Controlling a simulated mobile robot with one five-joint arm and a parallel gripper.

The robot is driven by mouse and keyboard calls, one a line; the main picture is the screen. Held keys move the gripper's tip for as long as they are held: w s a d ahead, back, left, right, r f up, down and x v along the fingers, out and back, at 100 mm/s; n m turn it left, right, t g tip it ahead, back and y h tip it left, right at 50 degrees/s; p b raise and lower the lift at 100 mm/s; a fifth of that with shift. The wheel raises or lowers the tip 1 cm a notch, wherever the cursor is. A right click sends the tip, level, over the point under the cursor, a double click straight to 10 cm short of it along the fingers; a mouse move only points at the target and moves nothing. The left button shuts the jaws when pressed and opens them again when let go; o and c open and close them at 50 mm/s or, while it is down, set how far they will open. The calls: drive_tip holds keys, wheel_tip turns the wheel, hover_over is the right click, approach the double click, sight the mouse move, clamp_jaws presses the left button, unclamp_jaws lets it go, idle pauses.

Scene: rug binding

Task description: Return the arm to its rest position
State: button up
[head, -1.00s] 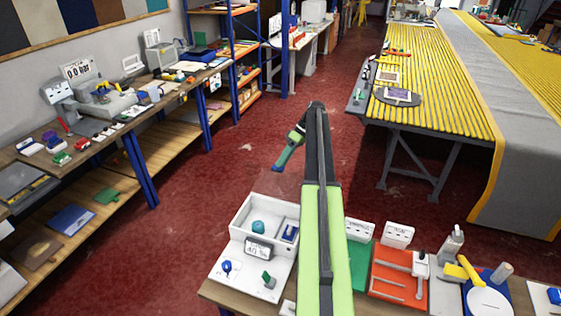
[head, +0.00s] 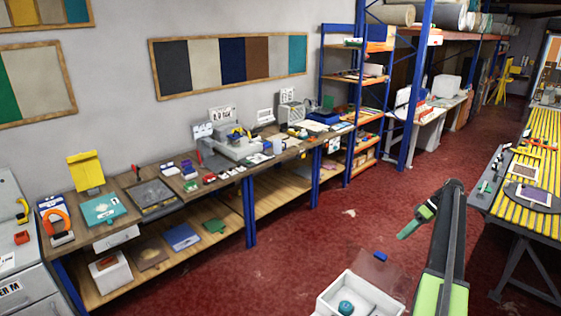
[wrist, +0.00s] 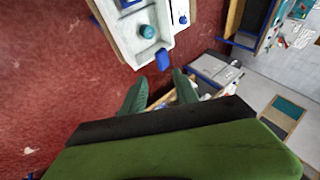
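My arm (head: 450,245) reaches out at the lower right of the head view. My gripper (head: 402,235) is at its far end, over the red floor. In the wrist view my gripper (wrist: 160,86) has its two green fingers spread with a gap between them. A small blue block (wrist: 162,58) shows beyond the fingertips, apart from them. It also shows in the head view (head: 380,257), just past the white bin. I cannot tell what it rests on, or whether it is in the air.
The white bin (head: 330,298) with a teal piece (head: 346,308) is near my arm's base. A long workbench (head: 150,188) lines the left wall. A yellow slatted table (head: 535,150) stands at right.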

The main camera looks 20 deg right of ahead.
drive_tip(key=w+a+f+m+g+h, duration=0.1)
drive_tip(key=a+f+h, duration=0.1)
drive_tip(key=a, duration=1.4)
drive_tip(key=w+a+f+m+g+h, duration=0.1)
drive_tip(key=a+f+h, duration=0.1)
drive_tip(key=a, duration=1.4)
drive_tip(key=s+a+m+h, duration=0.1)
drive_tip(key=s+a, duration=0.2)
drive_tip(key=a, duration=0.4)
drive_tip(key=s+a+t+h, duration=0.1)
drive_tip(key=s+a, duration=0.2)
drive_tip(key=a, duration=0.5)
drive_tip(key=s+a+m+h, duration=0.1)
drive_tip(key=s+a, duration=0.2)
drive_tip(key=a, duration=0.4)
wheel_tip(320, 180, down, 23)
drive_tip(key=s+b, duration=0.2)
drive_tip(key=b, duration=2)
drive_tip(key=shift+d, duration=0.4)
drive_tip(key=shift+w, duration=0.1)
